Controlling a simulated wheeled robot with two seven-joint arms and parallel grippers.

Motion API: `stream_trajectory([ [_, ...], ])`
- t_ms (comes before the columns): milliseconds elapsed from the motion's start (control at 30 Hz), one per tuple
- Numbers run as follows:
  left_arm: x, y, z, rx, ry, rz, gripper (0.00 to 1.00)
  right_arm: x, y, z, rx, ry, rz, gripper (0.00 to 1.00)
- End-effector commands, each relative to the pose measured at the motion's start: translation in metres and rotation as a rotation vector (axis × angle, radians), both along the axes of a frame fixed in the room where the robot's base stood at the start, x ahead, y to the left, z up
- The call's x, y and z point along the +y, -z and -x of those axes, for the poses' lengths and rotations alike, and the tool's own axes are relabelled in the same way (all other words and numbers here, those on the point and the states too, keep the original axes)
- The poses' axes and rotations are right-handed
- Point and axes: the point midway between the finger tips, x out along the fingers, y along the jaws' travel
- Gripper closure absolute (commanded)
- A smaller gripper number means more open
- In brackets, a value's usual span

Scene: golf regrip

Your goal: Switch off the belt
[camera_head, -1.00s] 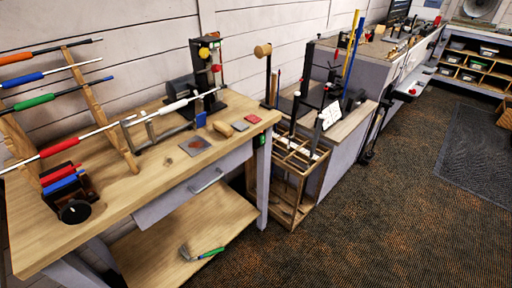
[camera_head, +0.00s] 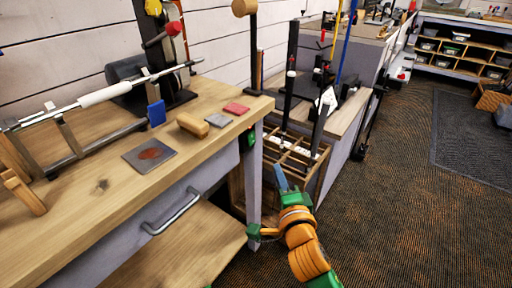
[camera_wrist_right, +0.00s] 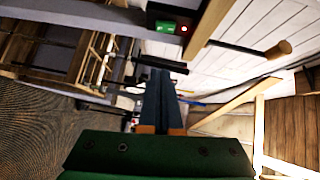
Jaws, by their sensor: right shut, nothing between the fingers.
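A dark switch box with a green rocker (camera_wrist_right: 166,27) and a small red light (camera_wrist_right: 184,28) sits at the top of the right wrist view, under the bench edge. In the head view its green face (camera_head: 250,138) shows on the bench's right end. My right gripper (camera_head: 280,174) is below and right of the box, apart from it, with its fingers shut and empty. The shut fingers (camera_wrist_right: 160,76) also show in the right wrist view, below the switch in the picture. A tall black machine (camera_head: 165,45) with a red knob stands at the back of the bench. My left gripper is out of view.
The wooden workbench (camera_head: 90,215) holds a clamped club shaft, a wooden block (camera_head: 192,126) and small flat pads. A slatted wooden club rack (camera_head: 310,176) stands close beside my right gripper.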

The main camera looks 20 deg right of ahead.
Motion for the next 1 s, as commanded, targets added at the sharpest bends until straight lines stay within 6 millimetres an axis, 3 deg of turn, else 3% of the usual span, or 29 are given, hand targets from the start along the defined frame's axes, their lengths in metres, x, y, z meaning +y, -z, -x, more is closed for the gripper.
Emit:
stream_trajectory([
  [167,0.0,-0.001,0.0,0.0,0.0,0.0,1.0,-0.002,0.001,-0.019,0.0,-0.001,0.004,1.0],
  [533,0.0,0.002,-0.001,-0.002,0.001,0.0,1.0,-0.013,0.008,-0.098,0.0,0.001,0.005,1.0],
  [600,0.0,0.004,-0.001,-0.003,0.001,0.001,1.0,-0.006,0.011,-0.109,0.0,-0.001,0.003,1.0],
  [800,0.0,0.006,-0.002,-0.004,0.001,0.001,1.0,0.009,0.014,-0.127,0.001,-0.002,0.002,1.0],
  [1000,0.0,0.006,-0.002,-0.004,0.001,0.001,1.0,0.012,0.014,-0.13,0.002,-0.001,0.002,1.0],
])
